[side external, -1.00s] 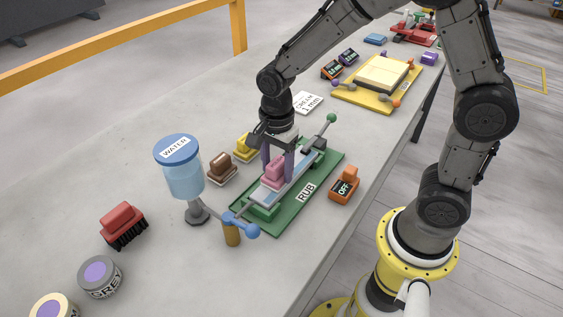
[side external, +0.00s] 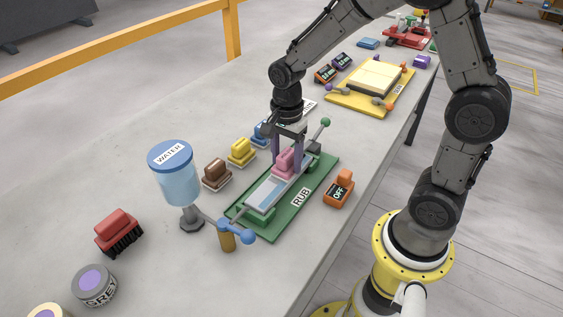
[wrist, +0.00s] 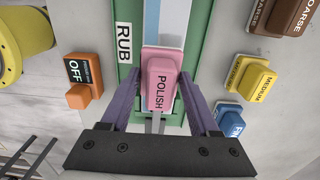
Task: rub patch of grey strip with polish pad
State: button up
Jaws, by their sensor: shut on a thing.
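The pink polish pad (side external: 284,163) is between the purple fingers of my gripper (side external: 287,153), which is shut on it. In the wrist view, the pad (wrist: 160,70) shows its POLISH label, with my gripper's fingers (wrist: 158,112) on either side. The pad is over the far part of the grey strip (side external: 262,192), and looks down on it; exact contact cannot be told. The strip lies lengthwise in a green fixture marked RUB (side external: 272,229). A pale bluish stretch of strip shows on the near side of the pad. The strip directly under the pad is hidden.
Brown (side external: 215,174), yellow (side external: 241,151) and blue (side external: 260,132) pads stand left of the fixture. An orange OFF switch (side external: 338,192) is at its right. A WATER dispenser (side external: 176,180) with a blue-knobbed lever (side external: 248,237) stands at the near end. A red brush (side external: 117,232) lies farther left.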

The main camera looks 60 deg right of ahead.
jog(key=shift+d, duration=0.7)
jog(key=shift+a+f, duration=0.15)
jog(key=shift+a, duration=3.5)
notch_tip(320, 180, up, 6)
jog(key=shift+r, duration=1.6)
